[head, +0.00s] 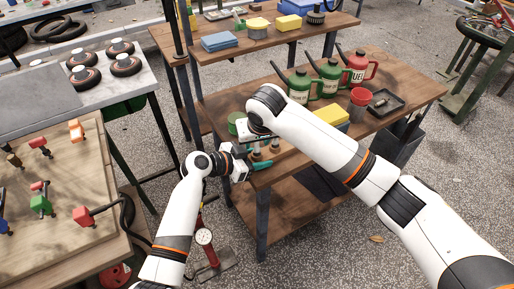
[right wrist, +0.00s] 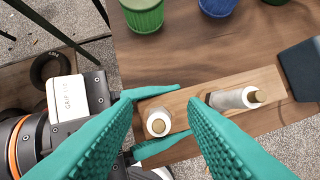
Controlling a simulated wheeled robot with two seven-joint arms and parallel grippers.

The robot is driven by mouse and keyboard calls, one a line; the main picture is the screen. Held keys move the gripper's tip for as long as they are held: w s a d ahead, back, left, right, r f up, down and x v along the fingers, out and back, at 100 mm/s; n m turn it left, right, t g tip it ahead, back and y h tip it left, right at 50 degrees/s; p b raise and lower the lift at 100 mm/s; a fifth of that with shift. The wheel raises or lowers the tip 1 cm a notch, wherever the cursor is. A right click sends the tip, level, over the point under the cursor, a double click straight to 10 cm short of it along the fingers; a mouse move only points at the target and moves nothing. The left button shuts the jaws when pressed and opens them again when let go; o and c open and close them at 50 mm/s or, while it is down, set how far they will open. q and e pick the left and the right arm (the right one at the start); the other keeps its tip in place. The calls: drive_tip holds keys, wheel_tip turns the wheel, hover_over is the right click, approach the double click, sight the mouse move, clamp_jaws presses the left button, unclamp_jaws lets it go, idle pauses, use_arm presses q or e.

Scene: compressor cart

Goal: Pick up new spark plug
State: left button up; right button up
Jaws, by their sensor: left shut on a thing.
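A wooden block (right wrist: 195,107) with two white spark plugs in it is on the wooden bench. The left plug (right wrist: 158,123) and the right plug (right wrist: 232,98) both have brass-coloured tips. I cannot tell which is new. My left gripper (right wrist: 152,120) is shut across the block's left end, one teal finger along each long side, around the left plug's spot. It also shows in the head view (head: 262,165). My right gripper (right wrist: 163,98) is open above the block, with the left plug seen between its fingers.
On the bench stand fuel cans (head: 328,75), a red cup (head: 358,103), a yellow sponge (head: 331,114) and a dark tray (head: 386,101). A green cup (right wrist: 143,15) and a blue cup (right wrist: 217,6) stand just beyond the block.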

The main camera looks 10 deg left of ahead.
drive_tip(key=shift+f, duration=0.15)
clamp_jaws()
wheel_tip(320, 180, up, 10)
drive_tip(key=shift+r, duration=0.1)
use_arm(q)
drive_tip(key=o, duration=1.1)
